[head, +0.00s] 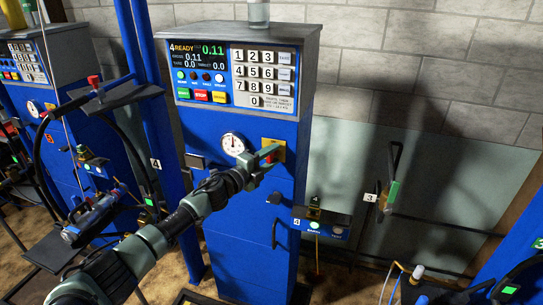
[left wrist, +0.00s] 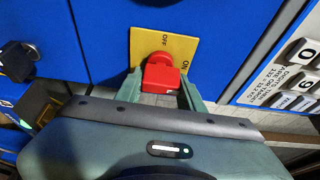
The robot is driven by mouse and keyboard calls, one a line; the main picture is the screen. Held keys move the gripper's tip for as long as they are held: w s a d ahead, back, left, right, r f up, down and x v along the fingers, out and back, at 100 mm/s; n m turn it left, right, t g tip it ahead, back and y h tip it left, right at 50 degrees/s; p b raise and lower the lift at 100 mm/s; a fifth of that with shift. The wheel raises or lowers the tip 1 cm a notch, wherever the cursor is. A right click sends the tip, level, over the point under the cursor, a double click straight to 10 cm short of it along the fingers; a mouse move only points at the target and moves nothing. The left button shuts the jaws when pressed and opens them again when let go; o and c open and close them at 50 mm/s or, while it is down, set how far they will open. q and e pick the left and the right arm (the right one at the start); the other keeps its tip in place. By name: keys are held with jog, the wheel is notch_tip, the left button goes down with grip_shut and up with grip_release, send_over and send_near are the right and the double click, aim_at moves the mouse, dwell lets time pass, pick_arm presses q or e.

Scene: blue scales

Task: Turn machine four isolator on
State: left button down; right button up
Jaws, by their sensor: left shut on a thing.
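Machine four (head: 243,200) is a blue cabinet with a grey panel and a lit display reading "4 READY". On its front is a yellow isolator plate (head: 279,147) with a red isolator knob (head: 268,151). In the left wrist view the plate (left wrist: 183,45) carries the words OFF and ON, and the red knob (left wrist: 161,74) stands out from it. My left gripper (head: 268,162) is shut on the knob, one finger on each side (left wrist: 163,88). I cannot tell which word the knob points to. My right gripper is not in view.
A round dial (head: 233,144) sits left of the isolator, and a keypad (head: 262,73) above it. A small blue control box (head: 322,228) marked 4 is at the lower right. A glass (head: 258,13) stands on the cabinet top. Another blue machine (head: 50,60) is at the left.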

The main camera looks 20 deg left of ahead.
aim_at(268, 159)
pick_arm(q)
jog(key=shift+f, duration=0.15)
jog(key=c, duration=0.9)
grip_release()
jog(key=b+v, duration=0.1)
jog(key=v, duration=0.6)
jog(key=shift+s+a, duration=0.15)
jog(key=shift+s, duration=0.25)
